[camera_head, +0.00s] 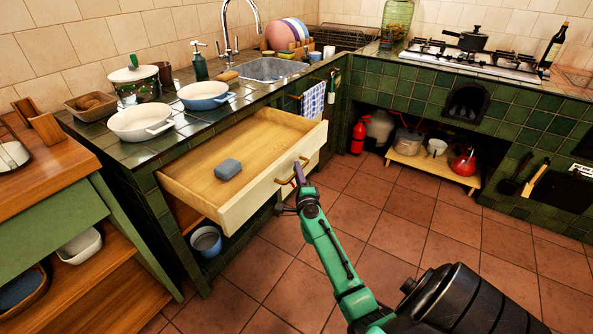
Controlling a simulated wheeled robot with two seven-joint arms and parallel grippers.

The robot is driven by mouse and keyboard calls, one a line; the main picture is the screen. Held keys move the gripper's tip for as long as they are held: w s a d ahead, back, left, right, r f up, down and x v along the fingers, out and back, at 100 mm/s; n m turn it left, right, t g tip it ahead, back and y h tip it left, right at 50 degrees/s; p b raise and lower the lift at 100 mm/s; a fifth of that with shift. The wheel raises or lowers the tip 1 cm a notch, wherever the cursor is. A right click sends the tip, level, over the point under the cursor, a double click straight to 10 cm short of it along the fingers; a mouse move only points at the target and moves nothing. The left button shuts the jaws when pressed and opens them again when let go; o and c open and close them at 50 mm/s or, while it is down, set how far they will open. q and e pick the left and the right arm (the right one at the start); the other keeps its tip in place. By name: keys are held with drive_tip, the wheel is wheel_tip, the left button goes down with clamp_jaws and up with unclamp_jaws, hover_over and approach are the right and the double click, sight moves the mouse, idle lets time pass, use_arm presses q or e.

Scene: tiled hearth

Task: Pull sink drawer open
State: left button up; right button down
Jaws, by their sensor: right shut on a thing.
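The sink drawer (247,153) is a wide wooden drawer with a pale front, under the green-tiled counter. It stands well out from the counter, with its inside showing. A grey block-like object (228,169) lies in it. A brass handle (291,174) is on its front. My right gripper (299,172) is at the drawer front, shut on the handle; the fingers are small and partly hidden by the wrist. My green right arm reaches in from the bottom right. My left gripper is not in view.
The sink (268,69) with its tap is above, beside pans (140,122) on the counter. A blue pot (206,241) stands below the drawer. A wooden cabinet (50,190) is at left. The tiled floor (400,255) at right is open.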

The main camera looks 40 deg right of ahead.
drive_tip(key=c, duration=0.9)
unclamp_jaws()
drive_tip(key=b+v, duration=0.1)
drive_tip(key=v, duration=1.3)
drive_tip(key=shift+s, duration=0.25)
drive_tip(key=shift+a, duration=0.1)
